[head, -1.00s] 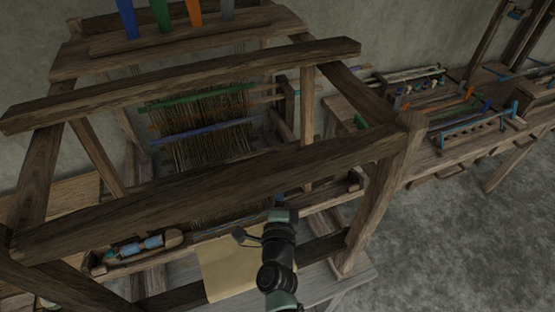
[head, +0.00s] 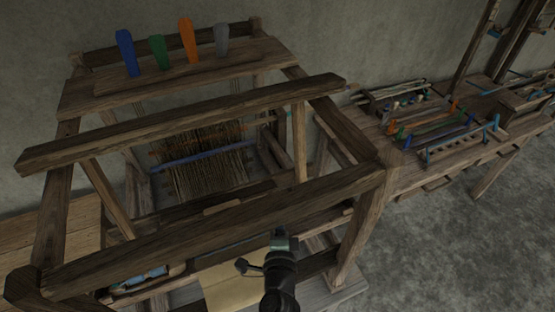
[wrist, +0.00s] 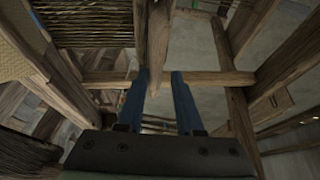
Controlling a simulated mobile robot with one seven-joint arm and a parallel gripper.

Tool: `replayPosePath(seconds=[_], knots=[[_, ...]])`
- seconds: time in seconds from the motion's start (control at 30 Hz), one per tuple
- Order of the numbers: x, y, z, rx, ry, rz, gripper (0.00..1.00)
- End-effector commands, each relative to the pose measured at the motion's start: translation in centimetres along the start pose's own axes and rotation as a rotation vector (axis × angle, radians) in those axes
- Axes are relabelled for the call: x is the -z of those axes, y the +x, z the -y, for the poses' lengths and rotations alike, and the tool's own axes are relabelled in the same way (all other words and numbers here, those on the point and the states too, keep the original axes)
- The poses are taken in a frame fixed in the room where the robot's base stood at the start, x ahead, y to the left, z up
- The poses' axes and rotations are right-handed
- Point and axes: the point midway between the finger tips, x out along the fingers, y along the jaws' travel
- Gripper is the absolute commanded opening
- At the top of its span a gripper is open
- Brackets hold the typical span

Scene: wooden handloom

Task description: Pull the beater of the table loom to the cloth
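The wooden table loom (head: 210,215) fills the left and middle of the head view. Its warp threads (head: 205,170) hang behind the thick front beam, and they also show in the wrist view (wrist: 95,32). Tan cloth (head: 228,292) lies at the loom's front, left of my arm. My gripper (head: 280,231) is at the front beam, its fingertips mostly hidden there. In the wrist view its two blue fingers (wrist: 160,75) stand apart, with gaps beside a wooden bar (wrist: 155,45) between or beyond them. I cannot tell whether this bar belongs to the beater, which the beam largely hides.
Blue, green, orange and grey levers (head: 158,50) stand on the loom's top. A shuttle with blue thread (head: 147,275) lies at the front left. A side bench (head: 425,165) with small weaving tools stands right. Grey floor (head: 440,255) is clear at lower right.

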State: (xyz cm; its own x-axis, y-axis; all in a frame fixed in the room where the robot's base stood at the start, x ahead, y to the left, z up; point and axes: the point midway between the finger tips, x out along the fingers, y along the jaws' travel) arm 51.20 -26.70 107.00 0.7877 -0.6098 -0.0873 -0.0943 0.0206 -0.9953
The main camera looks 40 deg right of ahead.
Motion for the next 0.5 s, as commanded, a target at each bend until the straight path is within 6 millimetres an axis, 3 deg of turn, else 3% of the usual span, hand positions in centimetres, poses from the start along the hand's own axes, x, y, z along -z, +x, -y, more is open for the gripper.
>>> replayPosePath(seconds=[0.5], knots=[[-0.18,-0.16,0.06,0.000,0.000,0.004,0.32]])
